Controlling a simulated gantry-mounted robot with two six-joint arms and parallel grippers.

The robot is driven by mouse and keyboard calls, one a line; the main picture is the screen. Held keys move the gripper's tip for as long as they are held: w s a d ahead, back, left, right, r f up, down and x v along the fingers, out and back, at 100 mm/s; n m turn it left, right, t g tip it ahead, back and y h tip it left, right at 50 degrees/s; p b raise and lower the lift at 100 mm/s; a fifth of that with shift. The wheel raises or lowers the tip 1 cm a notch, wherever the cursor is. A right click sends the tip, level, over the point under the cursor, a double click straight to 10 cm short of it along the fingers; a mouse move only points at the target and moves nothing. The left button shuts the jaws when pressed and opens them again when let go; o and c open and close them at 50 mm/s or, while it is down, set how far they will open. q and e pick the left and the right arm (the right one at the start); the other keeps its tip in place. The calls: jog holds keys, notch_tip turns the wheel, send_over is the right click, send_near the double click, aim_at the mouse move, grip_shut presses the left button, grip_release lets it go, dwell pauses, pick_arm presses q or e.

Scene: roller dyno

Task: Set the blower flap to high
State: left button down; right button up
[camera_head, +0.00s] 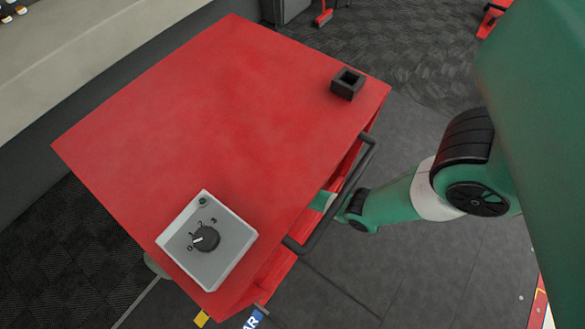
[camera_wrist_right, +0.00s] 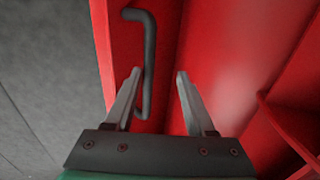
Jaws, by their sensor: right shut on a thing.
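A pale grey control box (camera_head: 225,262) with a black rotary knob (camera_head: 208,238) sits at the near end of the red cart top. The knob's white pointer faces left, near the 0 mark; marks up to 3 run round it. No flap can be made out. My left gripper is not in view.
The red cart (camera_head: 220,110) has a dark bar handle (camera_head: 335,195) along its right side, close to my right arm. A small black square holder (camera_head: 347,83) stands at the far right corner. The middle of the cart top is clear. Dark floor surrounds the cart.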

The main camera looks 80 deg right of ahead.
jog(key=shift+o, duration=0.4)
jog(key=shift+w+d+r, duration=0.2)
jog(key=shift+w+d, duration=0.05)
jog(key=shift+w, duration=0.15)
jog(key=shift+s+a, duration=0.1)
jog(key=shift+s, duration=0.05)
jog(key=r+p, duration=0.2)
jog(key=s+r+p, duration=0.1)
jog(key=r+p, duration=0.3)
jog(key=r, duration=0.1)
jog(key=shift+s+a, duration=0.2)
jog(key=shift+a, duration=0.2)
jog(key=shift+s+a+r, duration=0.1)
